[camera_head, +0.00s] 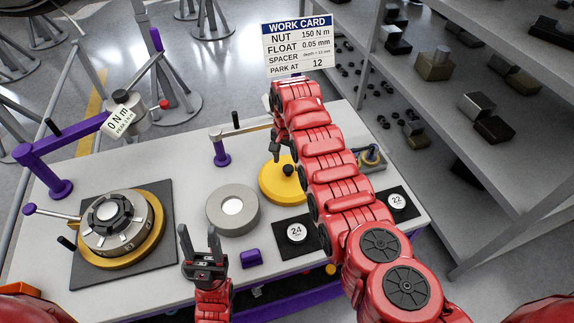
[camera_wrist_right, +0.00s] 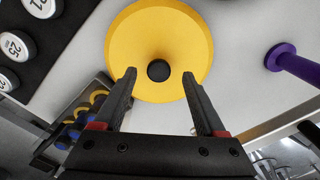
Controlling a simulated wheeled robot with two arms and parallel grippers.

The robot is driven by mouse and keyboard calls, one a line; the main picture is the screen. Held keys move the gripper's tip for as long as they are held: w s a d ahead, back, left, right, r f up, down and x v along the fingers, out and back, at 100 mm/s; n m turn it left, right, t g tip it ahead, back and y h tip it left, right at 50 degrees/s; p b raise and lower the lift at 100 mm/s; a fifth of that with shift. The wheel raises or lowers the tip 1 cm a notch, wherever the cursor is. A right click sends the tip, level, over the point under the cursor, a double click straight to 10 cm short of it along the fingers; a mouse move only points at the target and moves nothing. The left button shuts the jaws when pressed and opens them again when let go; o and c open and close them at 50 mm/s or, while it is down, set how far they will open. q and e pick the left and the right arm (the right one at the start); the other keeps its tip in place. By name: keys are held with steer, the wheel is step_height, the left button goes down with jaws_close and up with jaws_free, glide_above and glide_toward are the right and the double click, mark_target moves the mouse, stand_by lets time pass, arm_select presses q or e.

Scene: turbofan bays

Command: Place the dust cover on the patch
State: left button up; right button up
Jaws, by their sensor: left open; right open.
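The yellow round dust cover (camera_head: 268,183) with a black knob lies on the table, partly hidden by my right arm in the head view. In the right wrist view the cover (camera_wrist_right: 190,35) shows its knob (camera_wrist_right: 158,70) between and slightly beyond the fingertips. My right gripper (camera_head: 281,150) is open above the cover; in the wrist view its fingers (camera_wrist_right: 159,78) stand either side of the knob, apart from it. My left gripper (camera_head: 199,235) is open and empty at the table's front. I cannot tell which area is the patch.
A grey ring (camera_head: 221,222) sits left of the cover. A gold and grey turbine unit (camera_head: 125,250) stands on a black mat at left. A purple post (camera_head: 221,150) stands behind.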

mark_target(287, 169)
step_height(287, 169, up, 9)
steer(key=b, duration=0.1)
steer(key=shift+b, duration=0.35)
steer(key=shift+s+r, duration=0.1)
